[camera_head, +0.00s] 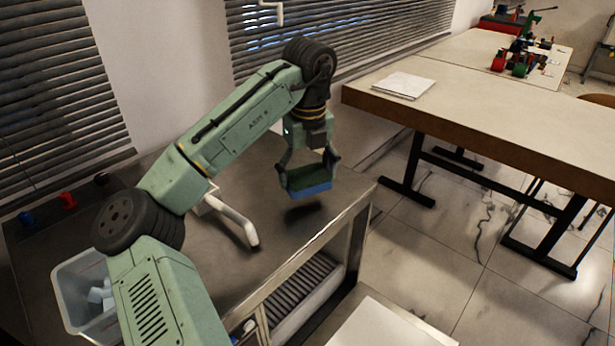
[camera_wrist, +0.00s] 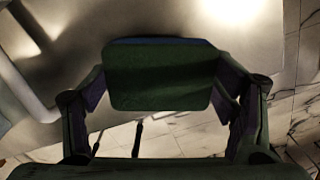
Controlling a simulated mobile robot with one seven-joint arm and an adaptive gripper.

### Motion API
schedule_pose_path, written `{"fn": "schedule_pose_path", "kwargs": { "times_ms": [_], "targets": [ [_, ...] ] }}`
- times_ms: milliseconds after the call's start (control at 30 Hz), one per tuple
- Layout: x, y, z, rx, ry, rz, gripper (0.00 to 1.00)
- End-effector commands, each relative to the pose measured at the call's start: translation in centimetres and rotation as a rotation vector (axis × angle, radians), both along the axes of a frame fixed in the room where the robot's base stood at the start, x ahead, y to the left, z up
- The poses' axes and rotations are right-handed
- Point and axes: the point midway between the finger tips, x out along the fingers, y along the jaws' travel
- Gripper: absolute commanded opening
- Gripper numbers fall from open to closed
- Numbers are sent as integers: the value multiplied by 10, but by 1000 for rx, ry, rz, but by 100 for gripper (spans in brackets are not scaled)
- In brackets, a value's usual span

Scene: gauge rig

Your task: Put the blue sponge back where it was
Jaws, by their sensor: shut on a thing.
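The blue sponge (camera_head: 310,187) has a dark green upper layer and is held between the fingers of my gripper (camera_head: 308,178). It hangs above the dark metal counter (camera_head: 240,270), near its right end, with a shadow below it and apart from the surface. In the wrist view the sponge (camera_wrist: 160,76) shows its dark green face, with a thin blue edge at the top. My gripper's fingers (camera_wrist: 163,95) show on both sides of it. The place where the sponge was before cannot be told from these frames.
A white curved pipe (camera_head: 235,218) rises from the counter left of the sponge. A clear bin (camera_head: 84,295) with white items stands at lower left. Red and blue knobs (camera_head: 68,200) line the back left. A wooden table (camera_head: 470,95) with papers (camera_head: 403,85) stands right, across a floor gap.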

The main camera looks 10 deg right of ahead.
Motion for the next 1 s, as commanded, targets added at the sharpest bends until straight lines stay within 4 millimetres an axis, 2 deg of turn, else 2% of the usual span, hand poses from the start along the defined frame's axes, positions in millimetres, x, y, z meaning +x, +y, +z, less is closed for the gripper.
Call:
{"fn": "schedule_pose_path", "kwargs": {
  "times_ms": [200, 400, 500, 833, 867, 1000],
  "targets": [
    [15, -6, -1, 0, 2, 0, 56],
    [14, -4, -30, 2, 1, 0, 56],
    [14, -5, -37, 0, 0, 1, 56],
    [14, -5, -41, -1, 1, 1, 56],
    [14, -5, -41, -1, 0, 1, 79],
    [14, -5, -40, 0, 0, 1, 89]
  ]
}}
